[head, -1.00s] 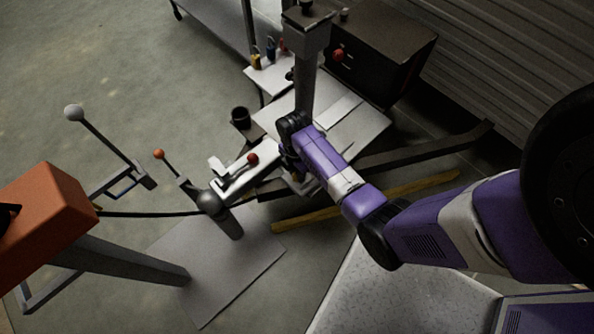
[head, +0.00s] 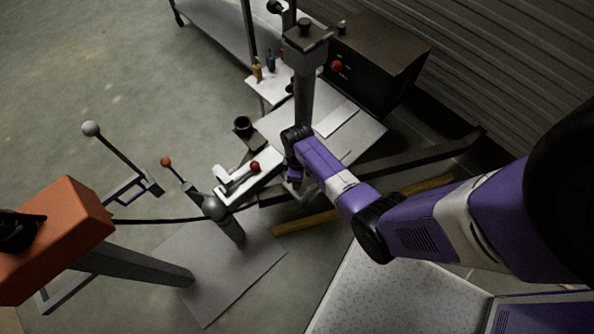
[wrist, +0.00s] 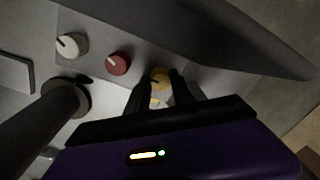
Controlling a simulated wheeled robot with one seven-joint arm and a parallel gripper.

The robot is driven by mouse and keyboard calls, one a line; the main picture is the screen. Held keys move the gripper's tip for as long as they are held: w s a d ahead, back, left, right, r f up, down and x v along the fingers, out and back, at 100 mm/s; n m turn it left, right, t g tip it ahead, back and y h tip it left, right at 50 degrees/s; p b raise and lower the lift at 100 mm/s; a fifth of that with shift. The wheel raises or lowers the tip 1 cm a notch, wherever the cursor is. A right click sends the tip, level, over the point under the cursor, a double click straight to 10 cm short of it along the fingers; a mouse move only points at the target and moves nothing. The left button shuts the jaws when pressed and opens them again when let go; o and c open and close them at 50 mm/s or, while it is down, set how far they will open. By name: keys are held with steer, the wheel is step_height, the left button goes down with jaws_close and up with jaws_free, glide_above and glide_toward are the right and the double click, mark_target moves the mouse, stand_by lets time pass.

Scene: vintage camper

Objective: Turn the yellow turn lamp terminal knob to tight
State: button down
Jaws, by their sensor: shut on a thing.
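The yellow knob (wrist: 160,77) is in the wrist view, on a grey panel to the right of a red knob. It has a dark pointer line. My gripper (wrist: 159,86) is shut on the yellow knob, one dark finger on each side of it. A small yellowish part shows below the knob between the fingers. In the head view my arm reaches down to the bench, and the yellow knob is hidden there behind the arm. The marking for tight cannot be made out.
A red knob (wrist: 118,63) and a white knob (wrist: 72,45) sit on the same panel, left of the yellow one. A dark round post (wrist: 62,98) stands close on the left. In the head view a grey column (head: 304,85) rises just behind my wrist.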

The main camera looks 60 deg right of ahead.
steer(key=m+p, duration=0.1)
steer(key=m, duration=0.5)
steer(key=shift+m+p, duration=0.3)
steer(key=shift+p, duration=0.1)
stand_by(0.3)
steer(key=c, duration=1.1)
jaws_free()
step_height(320, 180, up, 8)
steer(key=shift+s+d+f+p, duration=0.1)
steer(key=shift+d+p, duration=0.05)
steer(key=shift+p, duration=0.9)
